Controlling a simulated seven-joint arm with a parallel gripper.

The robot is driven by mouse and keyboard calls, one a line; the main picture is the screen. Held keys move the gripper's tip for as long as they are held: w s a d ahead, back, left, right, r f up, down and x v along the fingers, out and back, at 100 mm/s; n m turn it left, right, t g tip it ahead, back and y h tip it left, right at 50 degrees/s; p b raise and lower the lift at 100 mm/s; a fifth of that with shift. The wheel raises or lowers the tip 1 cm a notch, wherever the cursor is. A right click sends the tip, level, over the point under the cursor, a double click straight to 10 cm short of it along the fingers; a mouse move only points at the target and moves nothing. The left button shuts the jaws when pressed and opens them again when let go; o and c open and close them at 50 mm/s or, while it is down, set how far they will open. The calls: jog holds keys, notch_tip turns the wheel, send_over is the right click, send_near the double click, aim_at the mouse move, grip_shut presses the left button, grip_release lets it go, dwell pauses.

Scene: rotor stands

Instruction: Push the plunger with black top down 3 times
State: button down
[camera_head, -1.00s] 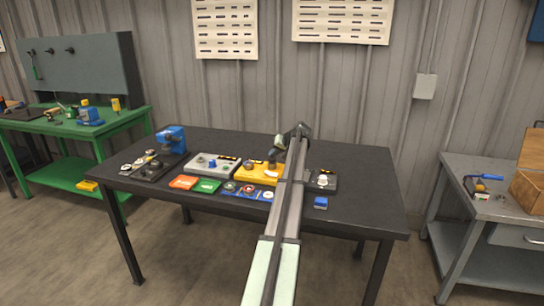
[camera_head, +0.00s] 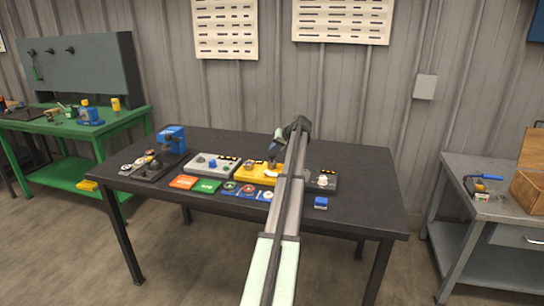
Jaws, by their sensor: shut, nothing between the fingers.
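My gripper (camera_head: 272,154) points down over the yellow stand (camera_head: 252,175) in the middle of the table. Its fingers are shut and empty, just above or at the stand's top parts; whether they touch is too small to tell. My arm crosses in front and hides the stand's right end. A dark stand (camera_head: 326,185) with a pale round top is to the right, partly behind my arm. I cannot make out which part is the plunger with the black top.
The black table (camera_head: 365,185) is clear at the right and back. A blue machine (camera_head: 171,139) and a dark board (camera_head: 150,172) stand at left. Orange (camera_head: 184,182), green (camera_head: 207,186) and blue cards lie along the front, with a small blue box (camera_head: 320,202) to the right.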

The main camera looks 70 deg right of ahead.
aim_at(274, 155)
jog(key=shift+r, duration=0.3)
jog(key=shift+r, duration=2.4)
dwell(1.0)
notch_tip(274, 155, up, 4)
jog(key=shift+f, duration=0.1)
dwell(0.4)
jog(key=shift+f, duration=4.4)
jog(key=shift+f, duration=0.15)
jog(key=shift+f, duration=0.3)
